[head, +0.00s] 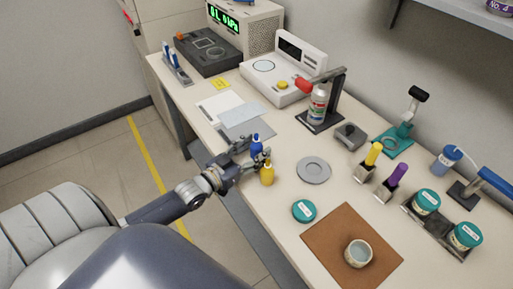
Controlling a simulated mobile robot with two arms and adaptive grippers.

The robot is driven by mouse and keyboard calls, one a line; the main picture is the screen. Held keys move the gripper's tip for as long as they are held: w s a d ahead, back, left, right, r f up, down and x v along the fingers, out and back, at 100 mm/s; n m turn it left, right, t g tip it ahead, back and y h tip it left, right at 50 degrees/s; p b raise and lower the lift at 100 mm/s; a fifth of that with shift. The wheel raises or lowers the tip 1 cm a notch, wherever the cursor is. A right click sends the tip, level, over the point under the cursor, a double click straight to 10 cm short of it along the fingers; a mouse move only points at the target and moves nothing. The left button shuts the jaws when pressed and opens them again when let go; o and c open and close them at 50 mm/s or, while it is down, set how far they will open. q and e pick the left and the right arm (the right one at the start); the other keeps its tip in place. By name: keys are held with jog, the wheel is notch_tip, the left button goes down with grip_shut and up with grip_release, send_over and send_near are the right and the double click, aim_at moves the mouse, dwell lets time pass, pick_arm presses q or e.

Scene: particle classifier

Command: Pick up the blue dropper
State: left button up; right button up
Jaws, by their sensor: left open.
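The blue dropper (256,149) stands upright near the front edge of the bench in the head view. My left gripper (248,158) reaches in from the left at the dropper's height, with its open fingers right at it. One finger shows on the far side and one on the near side. I cannot tell whether they touch the dropper, and its lower part is partly hidden. A yellow dropper (266,174) stands just in front of it, close to the near finger. My right gripper is not in view.
A grey round plate (313,170) and a teal lid (304,211) lie to the right. A brown mat (345,229) holds a cup (358,253). Grey and white sheets (240,121) lie behind the gripper. Yellow and purple bottles (391,183) stand farther right.

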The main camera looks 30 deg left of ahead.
aim_at(257, 135)
pick_arm(q)
jog(key=shift+w+d, duration=0.15)
jog(key=shift+w, duration=0.4)
jog(key=c, duration=1.2)
jog(key=shift+r, duration=0.15)
jog(key=shift+r+p, duration=0.35)
jog(key=shift+r, duration=4.45)
